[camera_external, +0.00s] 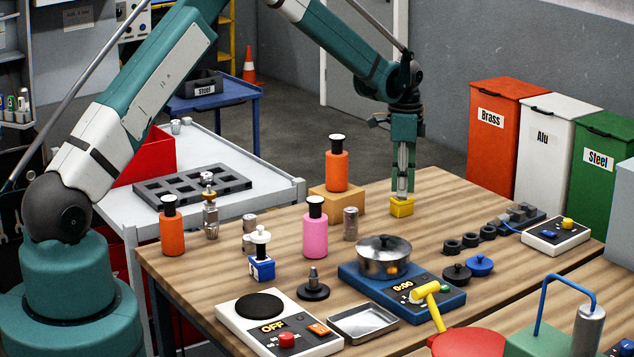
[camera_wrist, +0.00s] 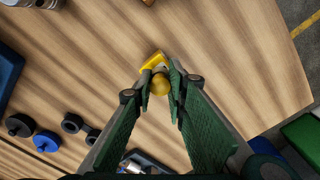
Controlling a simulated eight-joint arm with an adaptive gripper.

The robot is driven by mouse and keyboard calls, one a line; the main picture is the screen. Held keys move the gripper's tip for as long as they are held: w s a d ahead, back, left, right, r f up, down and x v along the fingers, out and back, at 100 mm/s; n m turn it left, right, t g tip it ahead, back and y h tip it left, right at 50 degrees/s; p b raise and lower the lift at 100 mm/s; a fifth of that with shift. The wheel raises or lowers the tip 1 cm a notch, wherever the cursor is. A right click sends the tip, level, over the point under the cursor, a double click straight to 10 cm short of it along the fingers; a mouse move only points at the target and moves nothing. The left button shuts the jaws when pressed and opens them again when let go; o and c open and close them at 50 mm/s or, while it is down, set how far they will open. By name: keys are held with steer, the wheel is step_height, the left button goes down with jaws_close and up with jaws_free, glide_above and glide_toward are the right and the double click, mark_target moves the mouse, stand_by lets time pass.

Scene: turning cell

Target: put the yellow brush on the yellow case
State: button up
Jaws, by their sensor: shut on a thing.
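My gripper (camera_external: 403,192) points straight down at the right part of the wooden table and is shut on the yellow brush. In the wrist view the brush shows as a rounded golden-yellow end (camera_wrist: 160,84) between the fingertips; the fingers hide most of it. The small yellow case (camera_external: 402,208) is on the table directly below the fingertips. It also shows in the wrist view (camera_wrist: 154,60), just past the brush and partly covered by it and the fingers. I cannot tell whether the brush touches the case.
A cardboard-coloured block (camera_external: 334,203) with an orange bottle (camera_external: 337,171) on it stands left of the case. Dark rings (camera_external: 470,240) lie to the right. The table behind the case is clear.

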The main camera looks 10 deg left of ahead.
steer(key=o, duration=0.8)
steer(key=shift+r, duration=0.15)
step_height(320, 180, up, 12)
steer(key=shift+f, duration=0.1)
stand_by(0.8)
